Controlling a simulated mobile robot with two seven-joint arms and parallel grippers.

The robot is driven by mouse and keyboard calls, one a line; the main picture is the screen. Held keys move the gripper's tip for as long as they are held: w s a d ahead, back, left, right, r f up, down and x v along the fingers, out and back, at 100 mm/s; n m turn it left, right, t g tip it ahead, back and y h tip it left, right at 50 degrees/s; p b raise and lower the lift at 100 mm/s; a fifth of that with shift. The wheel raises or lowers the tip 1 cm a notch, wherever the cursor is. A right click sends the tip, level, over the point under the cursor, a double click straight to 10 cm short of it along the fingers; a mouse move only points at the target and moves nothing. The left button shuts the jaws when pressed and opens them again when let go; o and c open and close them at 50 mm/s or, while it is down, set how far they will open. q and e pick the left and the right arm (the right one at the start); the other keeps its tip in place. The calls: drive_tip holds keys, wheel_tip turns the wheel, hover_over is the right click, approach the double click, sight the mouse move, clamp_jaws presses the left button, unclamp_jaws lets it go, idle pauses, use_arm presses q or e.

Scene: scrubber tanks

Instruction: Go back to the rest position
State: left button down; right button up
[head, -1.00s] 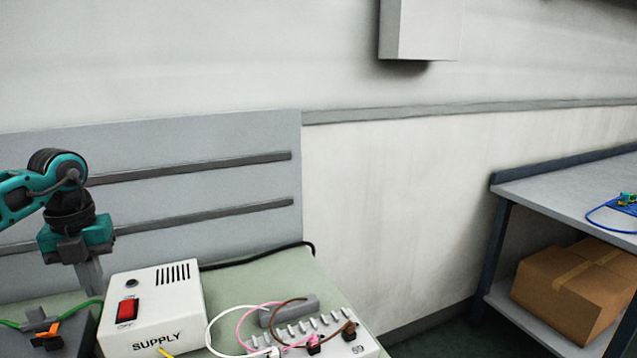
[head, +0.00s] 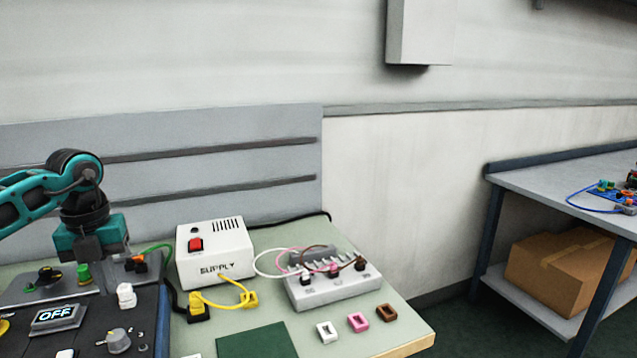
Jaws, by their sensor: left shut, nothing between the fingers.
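My left gripper (head: 103,277) points down from my teal left arm (head: 40,190) at the left of the head view. It is shut and empty, in front of the dark control panel's back part. The dark control panel (head: 95,335) carries an OFF display (head: 57,318), a grey knob (head: 118,341), a white plug-like piece (head: 126,295) and a green knob (head: 84,274). I cannot tell whether the fingertips touch the panel. My right gripper is not in view.
A white supply box (head: 215,255) with a red switch stands behind yellow connectors (head: 225,303). A grey terminal block (head: 333,287) holds white, pink and brown wires. White, pink (head: 358,322) and brown pieces lie in front. A side table (head: 560,185) with a cardboard box (head: 560,270) stands right.

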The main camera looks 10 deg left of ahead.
use_arm(q)
drive_tip(key=d+f+m+h, duration=0.1)
drive_tip(key=d+f+h, duration=0.2)
drive_tip(key=d, duration=0.4)
drive_tip(key=s+d+f+m+h, duration=0.1)
drive_tip(key=d+f+h, duration=0.15)
drive_tip(key=d, duration=0.45)
drive_tip(key=d+f+m+h, duration=0.1)
drive_tip(key=d+f+h, duration=0.15)
drive_tip(key=d, duration=0.45)
drive_tip(key=s+d+r+n+t+h, duration=0.1)
drive_tip(key=s+d+n+t+h, duration=0.15)
drive_tip(key=d+n+h, duration=0.35)
drive_tip(key=s+d+r+n+t+h, duration=0.1)
drive_tip(key=d+t+h, duration=0.3)
drive_tip(key=d, duration=0.5)
drive_tip(key=s+a+f+n+t+y, duration=0.2)
drive_tip(key=a+f+n+t+y, duration=0.65)
drive_tip(key=n, duration=0.75)
drive_tip(key=s+a+f+n+g+y, duration=0.4)
drive_tip(key=s+f+n+y, duration=0.3)
drive_tip(key=s+f, duration=0.4)
wheel_tip(320, 180, down, 3)
drive_tip(key=shift+s+n, duration=0.3)
drive_tip(key=shift+s, duration=0.05)
drive_tip(key=shift+y, duration=0.25)
